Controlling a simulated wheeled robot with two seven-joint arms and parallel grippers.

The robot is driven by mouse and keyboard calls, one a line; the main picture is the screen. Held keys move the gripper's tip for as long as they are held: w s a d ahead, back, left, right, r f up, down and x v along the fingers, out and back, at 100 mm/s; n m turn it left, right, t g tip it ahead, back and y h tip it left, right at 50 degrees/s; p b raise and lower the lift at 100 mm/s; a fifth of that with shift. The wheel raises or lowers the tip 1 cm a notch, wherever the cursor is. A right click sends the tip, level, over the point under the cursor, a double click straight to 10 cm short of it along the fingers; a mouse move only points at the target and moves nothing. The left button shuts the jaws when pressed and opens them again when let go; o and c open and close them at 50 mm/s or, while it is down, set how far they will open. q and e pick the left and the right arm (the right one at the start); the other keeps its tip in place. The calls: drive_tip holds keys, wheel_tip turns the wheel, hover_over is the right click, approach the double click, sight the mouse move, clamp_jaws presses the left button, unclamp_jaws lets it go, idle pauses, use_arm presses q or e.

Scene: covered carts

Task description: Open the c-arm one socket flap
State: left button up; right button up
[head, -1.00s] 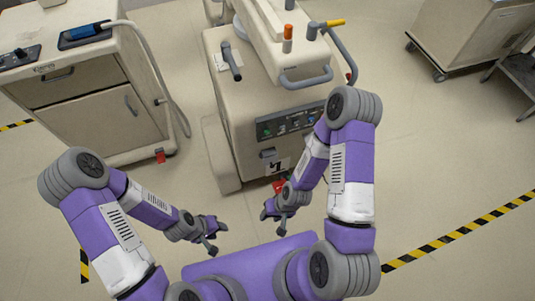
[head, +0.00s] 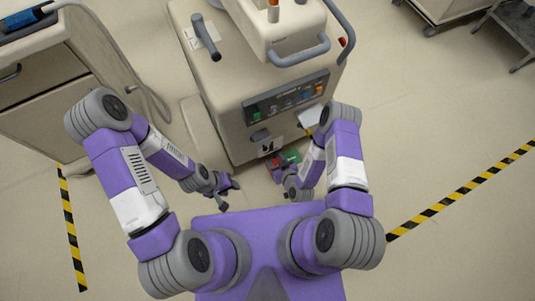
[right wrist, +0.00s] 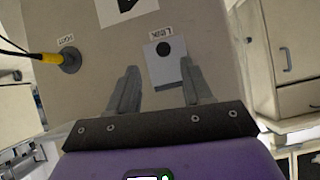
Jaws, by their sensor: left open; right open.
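The beige c-arm cart (head: 225,110) stands ahead of me. Its front carries a dark control panel (head: 290,95) and a black-and-white marking (head: 270,147). In the right wrist view, a pale square plate with a black round spot (right wrist: 165,62) sits on a beige face under a small label. I cannot tell whether it is the flap or whether it is shut. My right gripper (head: 292,192) is open near the cart's lower front; its fingers (right wrist: 160,88) point toward the plate, apparently without touching it. My left gripper (head: 228,188) is open and empty, left of it.
A round socket with a yellow plug and dark cable (right wrist: 62,58) is beside the plate. Red and green items (head: 284,162) show low by the cart. Another beige cart (head: 45,90) stands at left. Striped floor tape (head: 465,190) runs at right; floor there is clear.

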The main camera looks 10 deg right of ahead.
sight(264, 146)
drive_tip(key=w+a+f+t+b, duration=0.2)
drive_tip(key=w+f+b, duration=0.1)
drive_tip(key=w, duration=0.3)
drive_tip(key=shift+w+a+f+n, duration=0.2)
drive_tip(key=shift+a+f+n, duration=0.2)
drive_tip(key=shift+c, duration=0.5)
clamp_jaws()
